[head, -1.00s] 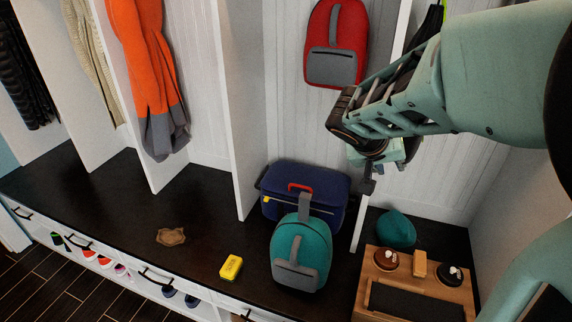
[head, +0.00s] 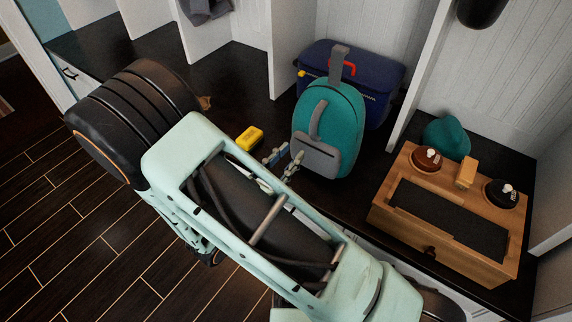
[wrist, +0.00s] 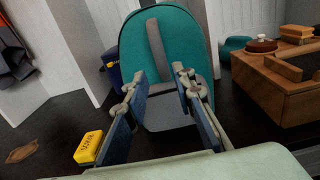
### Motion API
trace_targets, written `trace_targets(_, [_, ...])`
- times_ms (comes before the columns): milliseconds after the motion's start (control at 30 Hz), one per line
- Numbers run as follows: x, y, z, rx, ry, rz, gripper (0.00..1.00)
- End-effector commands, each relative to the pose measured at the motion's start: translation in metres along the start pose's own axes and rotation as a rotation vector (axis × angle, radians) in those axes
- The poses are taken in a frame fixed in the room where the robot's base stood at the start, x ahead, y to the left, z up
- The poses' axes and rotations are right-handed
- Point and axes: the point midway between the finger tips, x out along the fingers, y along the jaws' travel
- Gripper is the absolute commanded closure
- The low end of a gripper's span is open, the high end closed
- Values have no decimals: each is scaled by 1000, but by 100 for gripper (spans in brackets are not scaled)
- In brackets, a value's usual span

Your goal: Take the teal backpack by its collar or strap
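The teal backpack (head: 343,115) stands upright on the dark bench, with a grey front pocket, a grey front strap (head: 318,119) and a grey loop (head: 336,62) at its top. In the wrist view the backpack (wrist: 187,39) is straight ahead, its grey strap (wrist: 157,48) running down the front. My gripper (head: 283,165) is open and empty, low in front of the pocket. In the wrist view its two fingers (wrist: 156,108) stand apart, framing the pocket from the near side. The top loop is mostly out of the wrist view.
A navy cooler (head: 385,78) with a red handle stands close behind the backpack. A yellow box (head: 249,138) lies left of my gripper. A wooden box (head: 391,217) with brushes and tins, and a teal cap (head: 447,138), are to the right. White dividers (head: 418,85) flank the bay.

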Motion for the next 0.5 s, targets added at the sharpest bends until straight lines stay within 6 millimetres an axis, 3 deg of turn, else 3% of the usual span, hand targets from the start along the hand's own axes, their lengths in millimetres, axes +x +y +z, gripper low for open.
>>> trace_targets(167, [11, 0, 0, -8, -3, 2, 76])
trace_targets(500, [58, -1, -1, -4, -2, -2, 76])
